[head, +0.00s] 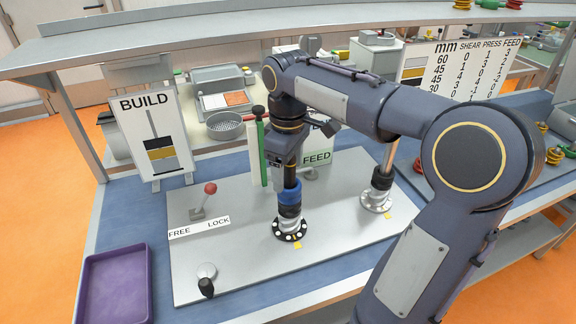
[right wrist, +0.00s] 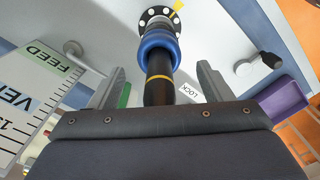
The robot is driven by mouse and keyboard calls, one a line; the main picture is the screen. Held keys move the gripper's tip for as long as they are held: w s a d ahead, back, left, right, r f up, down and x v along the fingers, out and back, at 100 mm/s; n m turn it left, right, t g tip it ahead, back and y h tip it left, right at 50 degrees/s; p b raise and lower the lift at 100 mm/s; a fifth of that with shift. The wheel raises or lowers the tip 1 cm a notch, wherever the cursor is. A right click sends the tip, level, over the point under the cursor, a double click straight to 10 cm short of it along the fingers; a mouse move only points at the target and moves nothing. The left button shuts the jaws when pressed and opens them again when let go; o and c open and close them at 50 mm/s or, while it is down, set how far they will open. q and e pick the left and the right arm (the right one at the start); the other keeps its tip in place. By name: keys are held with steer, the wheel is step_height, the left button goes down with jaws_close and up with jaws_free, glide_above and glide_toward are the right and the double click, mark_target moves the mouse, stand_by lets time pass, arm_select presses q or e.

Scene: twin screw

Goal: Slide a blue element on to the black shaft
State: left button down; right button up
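The blue element (head: 289,197) is a ring around the left upright black shaft (head: 291,174), just above a black section over the round flange (head: 290,228). The right wrist view also shows the blue element (right wrist: 158,47) around the black shaft (right wrist: 158,94), which has a yellow band. My right gripper (head: 288,167) is over the top of this shaft, pointing down. In the right wrist view its two fingers (right wrist: 158,84) stand apart on either side of the shaft, with gaps, and the blue element lies beyond the fingertips. My left gripper is not in view.
A second shaft (head: 389,155) with a black element stands right on the metal plate (head: 240,262). A red-knobbed lever (head: 210,189), a crank (head: 206,278) and a green post (head: 260,145) are near. A purple tray (head: 114,286) is front left; a BUILD sign (head: 152,132) stands behind.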

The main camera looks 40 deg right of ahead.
step_height(320, 180, up, 8)
steer(key=shift+f, duration=0.1)
stand_by(0.5)
steer(key=shift+s, duration=0.1)
stand_by(0.4)
